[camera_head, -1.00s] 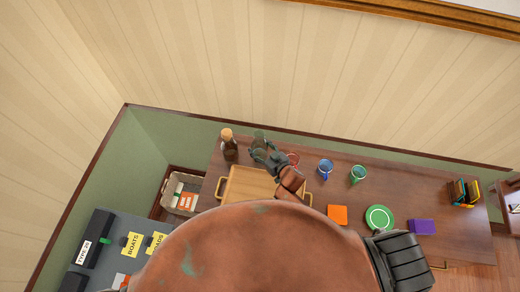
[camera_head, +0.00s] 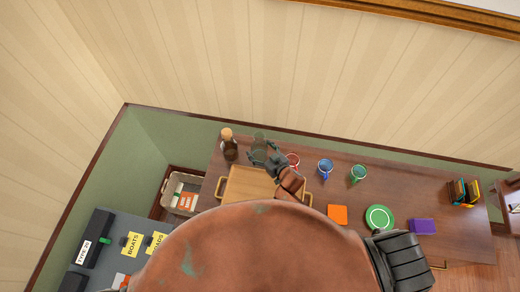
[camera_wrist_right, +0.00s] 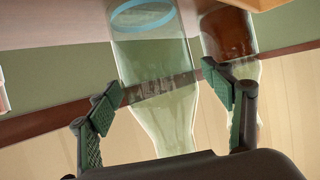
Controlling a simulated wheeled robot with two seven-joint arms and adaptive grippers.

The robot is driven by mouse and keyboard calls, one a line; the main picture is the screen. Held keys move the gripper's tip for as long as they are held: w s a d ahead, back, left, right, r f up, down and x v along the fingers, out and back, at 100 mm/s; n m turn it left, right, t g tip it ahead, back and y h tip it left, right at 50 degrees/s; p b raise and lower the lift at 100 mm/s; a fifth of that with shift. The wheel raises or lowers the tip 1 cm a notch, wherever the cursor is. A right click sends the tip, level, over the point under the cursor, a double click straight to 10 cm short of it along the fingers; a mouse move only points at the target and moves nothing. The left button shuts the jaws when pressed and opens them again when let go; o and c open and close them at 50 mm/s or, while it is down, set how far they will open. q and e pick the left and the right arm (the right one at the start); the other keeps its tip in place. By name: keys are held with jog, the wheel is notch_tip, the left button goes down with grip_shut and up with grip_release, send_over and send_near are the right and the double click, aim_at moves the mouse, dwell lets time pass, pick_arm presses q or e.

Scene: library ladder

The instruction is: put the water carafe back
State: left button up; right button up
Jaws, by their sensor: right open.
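The water carafe (camera_head: 259,146) is clear glass with a blue ring at its base. It stands upright at the back of the table, behind the wooden tray (camera_head: 243,185) and right of a brown bottle (camera_head: 230,150). My right gripper (camera_head: 270,160) is open at the front side of the carafe. In the right wrist view the carafe (camera_wrist_right: 155,65) appears upside down, in the gap between the two spread fingers of the right gripper (camera_wrist_right: 165,105). Whether either finger touches the glass I cannot tell. My left gripper is not in view.
The brown bottle stands close beside the carafe, also in the wrist view (camera_wrist_right: 228,40). Right of the gripper are a red cup (camera_head: 293,159), a blue mug (camera_head: 325,168) and a green mug (camera_head: 358,174). A green plate (camera_head: 379,217) lies farther right. The wall is close behind.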

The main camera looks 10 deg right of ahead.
jog(key=shift+r, duration=0.1)
jog(key=shift+s+r, duration=0.1)
jog(key=shift+s, duration=0.05)
jog(key=v, duration=1.1)
jog(key=shift+s+d, duration=0.2)
jog(key=shift+s, duration=0.1)
